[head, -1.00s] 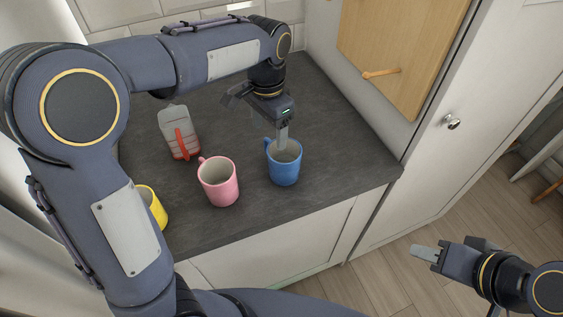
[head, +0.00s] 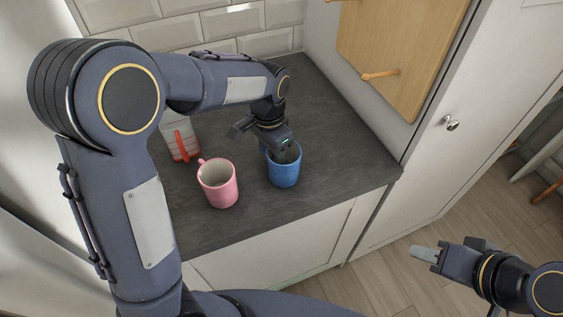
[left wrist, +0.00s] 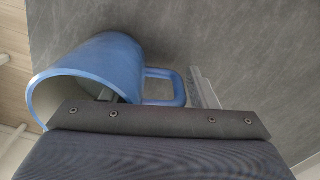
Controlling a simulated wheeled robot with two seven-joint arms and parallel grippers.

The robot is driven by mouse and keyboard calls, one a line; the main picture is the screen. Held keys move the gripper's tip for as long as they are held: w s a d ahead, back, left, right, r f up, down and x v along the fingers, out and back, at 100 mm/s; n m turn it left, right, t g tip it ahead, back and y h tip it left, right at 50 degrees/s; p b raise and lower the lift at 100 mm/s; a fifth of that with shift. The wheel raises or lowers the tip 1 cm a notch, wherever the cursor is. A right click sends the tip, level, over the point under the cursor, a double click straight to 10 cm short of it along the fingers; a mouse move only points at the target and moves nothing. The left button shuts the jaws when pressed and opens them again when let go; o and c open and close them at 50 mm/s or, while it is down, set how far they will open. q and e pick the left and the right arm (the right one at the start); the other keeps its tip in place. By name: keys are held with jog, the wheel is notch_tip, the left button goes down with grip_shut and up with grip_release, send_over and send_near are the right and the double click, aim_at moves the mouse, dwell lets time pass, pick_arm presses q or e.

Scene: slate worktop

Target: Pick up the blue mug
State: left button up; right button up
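The blue mug (head: 284,174) stands upright near the worktop's front right; it also shows in the left wrist view (left wrist: 98,62), with its handle pointing right. My left gripper (head: 283,152) is down at its rim, partly hiding its opening and handle. In the left wrist view, the left gripper (left wrist: 158,92) has its fingers apart, one inside the mug's mouth and one outside beyond the handle. No grip on the mug shows. My right gripper (head: 424,252) is away over the floor at lower right, with nothing visible in it; its finger gap cannot be made out.
A pink mug (head: 221,188) stands just left of the blue mug. A grey and red object (head: 181,139) stands behind it, partly hidden by my left arm. Tiled wall lies behind, a white cabinet side to the right. The slate worktop (head: 335,150) is clear right of the blue mug.

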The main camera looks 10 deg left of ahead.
pick_arm(q)
jog(key=c, duration=1)
jog(key=shift+c, duration=0.4)
jog(key=shift+r, duration=0.2)
